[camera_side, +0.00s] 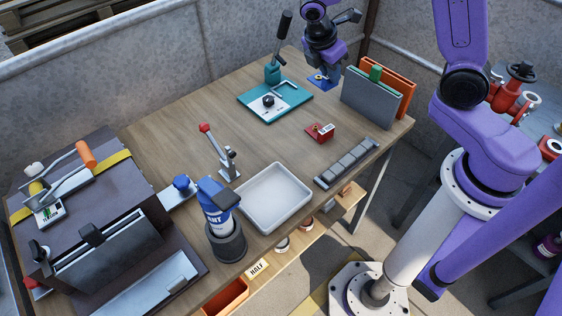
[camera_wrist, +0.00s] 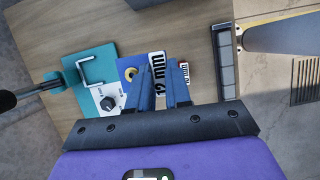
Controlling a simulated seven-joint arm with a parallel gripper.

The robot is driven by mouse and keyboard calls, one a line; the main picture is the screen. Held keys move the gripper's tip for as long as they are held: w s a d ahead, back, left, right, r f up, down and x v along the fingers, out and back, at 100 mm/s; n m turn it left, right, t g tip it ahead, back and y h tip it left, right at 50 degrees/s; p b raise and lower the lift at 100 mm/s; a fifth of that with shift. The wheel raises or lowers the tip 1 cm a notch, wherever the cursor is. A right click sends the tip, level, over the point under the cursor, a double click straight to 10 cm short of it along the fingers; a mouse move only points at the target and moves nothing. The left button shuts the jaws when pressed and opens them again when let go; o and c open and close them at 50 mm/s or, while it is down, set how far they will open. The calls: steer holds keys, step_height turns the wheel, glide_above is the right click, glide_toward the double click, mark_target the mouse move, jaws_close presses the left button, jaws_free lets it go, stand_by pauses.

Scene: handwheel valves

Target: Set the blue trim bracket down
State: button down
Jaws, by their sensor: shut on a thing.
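The blue trim bracket (camera_side: 323,84) shows in the side view under my gripper (camera_side: 323,72), at the back of the wooden table. In the wrist view the blue bracket (camera_wrist: 127,66), with a yellow ring on it, is partly hidden behind the left finger. My gripper (camera_wrist: 165,66) is shut on the bracket; a white "12 mm" label stands between its two blue fingers. The bracket is low, at or just above the tabletop; I cannot tell whether it touches.
A teal plate (camera_side: 292,110) with a black knob and a toggle clamp lies left of the bracket. A grey and orange panel rack (camera_side: 371,98) stands to the right. A red block (camera_side: 320,132) and a segmented grey strip (camera_side: 347,163) lie nearer. Bare wood lies between.

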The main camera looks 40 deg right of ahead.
steer(key=s+a+m+g+y, duration=0.4)
steer(key=s+a+m, duration=1.3)
steer(key=s+a, duration=0.3)
glide_toward(268, 210)
steer(key=shift+s+d, duration=0.3)
steer(key=shift+s, duration=0.5)
steer(key=shift+w+a+f, duration=0.1)
steer(key=shift+f, duration=1.75)
steer(key=shift+f, duration=0.15)
steer(key=c, duration=1.1)
jaws_free()
steer(key=shift+o, duration=0.2)
